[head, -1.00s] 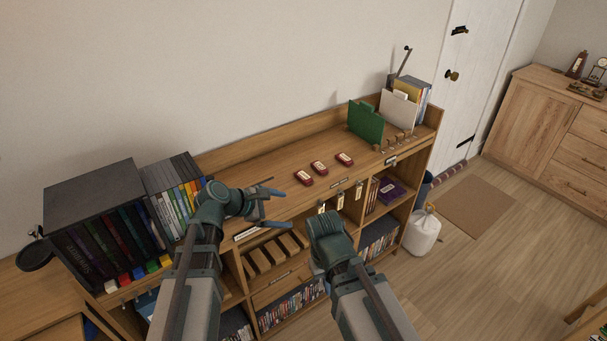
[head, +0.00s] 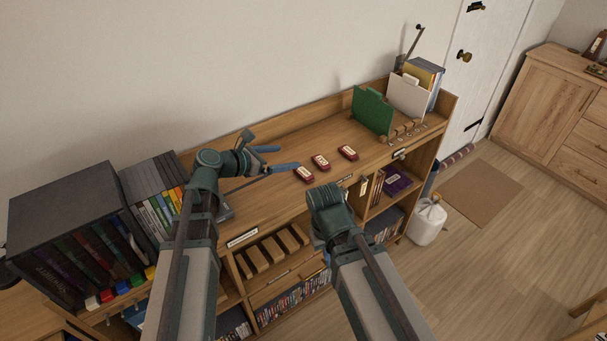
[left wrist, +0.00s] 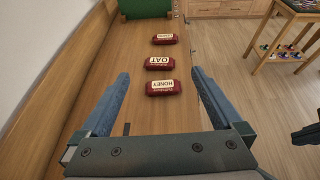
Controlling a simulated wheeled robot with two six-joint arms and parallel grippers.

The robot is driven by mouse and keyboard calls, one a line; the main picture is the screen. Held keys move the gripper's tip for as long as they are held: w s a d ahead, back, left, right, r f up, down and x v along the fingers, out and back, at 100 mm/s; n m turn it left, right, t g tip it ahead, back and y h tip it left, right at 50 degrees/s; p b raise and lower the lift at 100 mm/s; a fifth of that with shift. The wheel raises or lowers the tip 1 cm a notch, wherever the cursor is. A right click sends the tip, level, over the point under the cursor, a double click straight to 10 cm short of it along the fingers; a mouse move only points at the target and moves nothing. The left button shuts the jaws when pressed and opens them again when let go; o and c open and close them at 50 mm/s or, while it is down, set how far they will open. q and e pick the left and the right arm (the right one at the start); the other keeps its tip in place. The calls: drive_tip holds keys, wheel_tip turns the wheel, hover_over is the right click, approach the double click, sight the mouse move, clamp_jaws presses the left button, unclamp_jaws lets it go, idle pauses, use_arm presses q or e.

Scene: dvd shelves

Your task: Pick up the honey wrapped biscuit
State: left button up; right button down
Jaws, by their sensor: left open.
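The honey wrapped biscuit (head: 303,174) is a dark red packet with a cream label, lying flat on the wooden shelf top. In the left wrist view its label (left wrist: 164,88) reads HONEY, and it lies between the lines of my finger tips, touched by neither as far as I can tell. My left gripper (head: 281,159) is open and empty, just left of the honey packet, with its blue fingers pointing at it. The left gripper (left wrist: 160,76) also shows in the wrist view. My right gripper (head: 328,205) is in front of the shelf unit; its fingers are hidden.
An oat packet (head: 321,161) and a third red packet (head: 348,152) lie in a row beyond the honey one. A green divider (head: 372,110) stands farther right. Books and a black case (head: 75,225) stand at left. The shelf top between is clear.

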use_arm(q)
drive_tip(key=b, duration=0.8)
approach(302, 173)
drive_tip(key=shift+x, duration=1.1)
drive_tip(key=shift+w+d+f+p, duration=0.1)
drive_tip(key=shift+w+d+p, duration=0.25)
drive_tip(key=shift+w, duration=0.05)
drive_tip(key=b+x, duration=0.2)
drive_tip(key=x, duration=0.4)
drive_tip(key=shift+w+d+f, duration=0.1)
drive_tip(key=shift+d+f, duration=0.05)
drive_tip(key=c, duration=1.1)
drive_tip(key=shift+o, duration=0.2)
drive_tip(key=shift+r, duration=0.25)
